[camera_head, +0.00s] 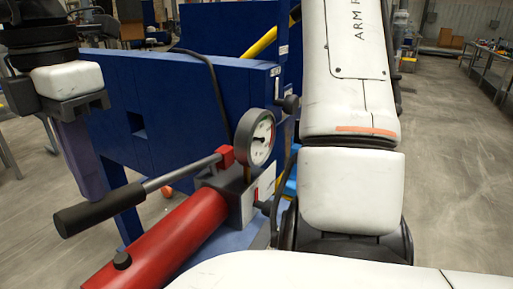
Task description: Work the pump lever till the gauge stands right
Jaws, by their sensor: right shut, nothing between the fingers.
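The pump lever is a steel rod with a black grip (100,210). It reaches left and slightly down from a red joint (225,156) on the pump block. The red pump cylinder (180,238) lies below it. The round gauge (261,138) stands right of the joint, its white dial facing right. Its needle is too small to read surely. My right gripper (88,198) hangs down at the left, shut and empty. Its fingertips meet the top edge of the black grip in the picture; I cannot tell whether they touch it. My left gripper is out of view.
The blue press frame (180,95) stands close behind the lever and gauge. A dark hose (215,85) runs over it. A white arm link of mine covers much of the right side. Open floor (455,150) and a bench (490,65) show at far right.

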